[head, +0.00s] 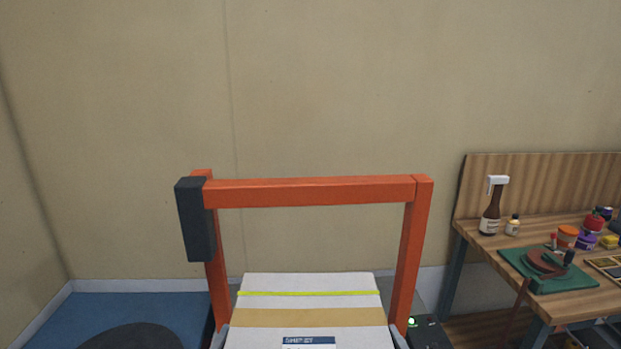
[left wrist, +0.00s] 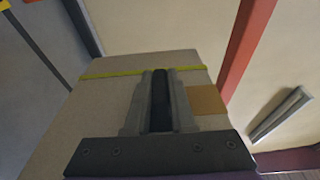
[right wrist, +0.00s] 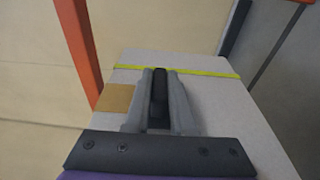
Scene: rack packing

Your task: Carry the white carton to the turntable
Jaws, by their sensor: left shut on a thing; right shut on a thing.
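The white carton (head: 305,282) is at the bottom middle of the head view, with a yellow-green strap, a tan tape band and a dark blue label on top. My left gripper (head: 220,338) presses on its left side and my right gripper (head: 399,339) on its right side. In the left wrist view the carton (left wrist: 95,112) lies against the fingers; in the right wrist view the carton (right wrist: 228,112) does too. A dark round disc (head: 132,338), which looks like the turntable, is at the lower left, partly cut off. The carton's underside is hidden.
An orange frame (head: 310,191) stands behind the carton, with a dark grey box (head: 196,220) on its left post. A blue surface (head: 110,306) lies at the lower left around the disc. A wooden workbench (head: 480,238) with bottles and tools is on the right.

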